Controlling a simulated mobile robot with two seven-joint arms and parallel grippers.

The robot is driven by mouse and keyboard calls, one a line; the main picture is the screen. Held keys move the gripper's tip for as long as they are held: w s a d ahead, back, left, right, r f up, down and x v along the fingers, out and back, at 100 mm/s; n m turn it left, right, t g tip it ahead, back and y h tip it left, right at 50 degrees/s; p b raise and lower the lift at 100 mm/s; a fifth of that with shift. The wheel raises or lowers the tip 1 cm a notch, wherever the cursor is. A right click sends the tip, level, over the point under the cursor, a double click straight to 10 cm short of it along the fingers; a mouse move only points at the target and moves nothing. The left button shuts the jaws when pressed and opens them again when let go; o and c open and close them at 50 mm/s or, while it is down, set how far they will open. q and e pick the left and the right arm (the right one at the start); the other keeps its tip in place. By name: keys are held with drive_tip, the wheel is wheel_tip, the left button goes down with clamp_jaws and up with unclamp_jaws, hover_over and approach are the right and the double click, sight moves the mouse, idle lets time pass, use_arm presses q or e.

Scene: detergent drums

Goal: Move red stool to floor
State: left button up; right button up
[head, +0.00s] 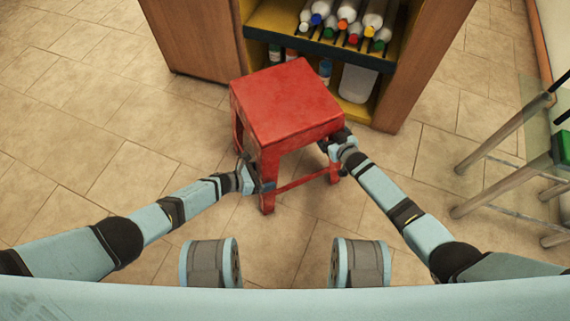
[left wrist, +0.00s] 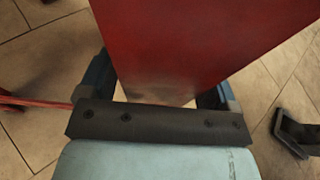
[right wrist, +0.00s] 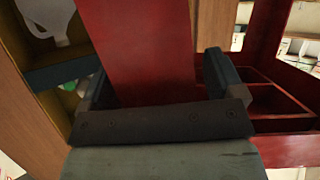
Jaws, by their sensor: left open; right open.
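The red stool (head: 285,105) is upright in front of the wooden shelf unit, with its legs at the tiled floor (head: 130,175). My left gripper (head: 262,183) is at its near left leg; in the left wrist view a red leg (left wrist: 190,45) lies between the open fingers (left wrist: 160,95). My right gripper (head: 330,147) is at the right side; in the right wrist view a red leg (right wrist: 135,50) lies between the open fingers (right wrist: 160,85). I cannot tell whether any finger touches the stool.
The shelf unit (head: 195,40) stands right behind the stool, with several bottles (head: 345,22) on its upper shelf and a white container (head: 357,82) below. A metal-legged glass stand (head: 505,140) is at the right. The floor to the left is clear.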

use_arm(q)
drive_tip(key=v, duration=1.2)
use_arm(e)
drive_tip(key=v, duration=1.2)
